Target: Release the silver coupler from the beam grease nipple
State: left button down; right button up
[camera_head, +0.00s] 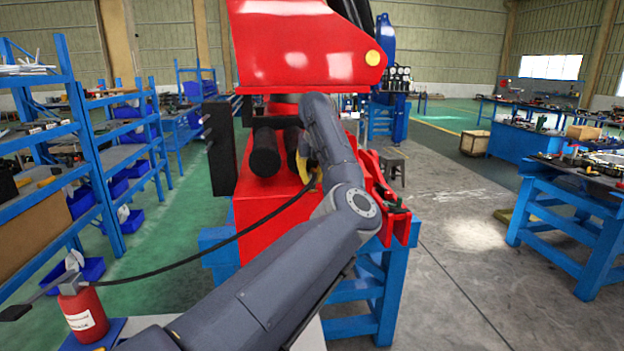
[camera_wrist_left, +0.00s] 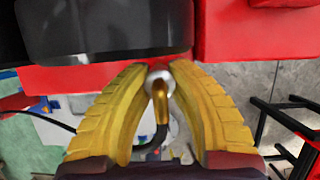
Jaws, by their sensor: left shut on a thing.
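In the left wrist view my left gripper's ribbed yellow fingers (camera_wrist_left: 160,72) are closed around the silver coupler (camera_wrist_left: 157,77). A brass-coloured fitting (camera_wrist_left: 160,103) and a black hose (camera_wrist_left: 150,146) run back from it between the fingers. The coupler's far end is at the red beam face (camera_wrist_left: 95,78); the grease nipple is hidden behind it, so I cannot tell how it is seated. In the head view my left gripper (camera_head: 314,179) shows only as a bit of yellow behind my forearm, beside the red crane body (camera_head: 268,212). My right gripper is not in view.
The black hose (camera_head: 200,262) hangs from the red grease canister (camera_head: 84,315) at lower left toward my gripper. Black cylinders (camera_head: 265,152) sit just left of my wrist. A blue stand (camera_head: 385,290) supports the crane. Open floor (camera_head: 460,235) lies to the right.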

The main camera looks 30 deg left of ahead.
aim_at(312, 164)
pick_arm(q)
jog(key=shift+r, duration=0.2)
jog(key=shift+r, duration=1.75)
jog(key=shift+a, duration=0.1)
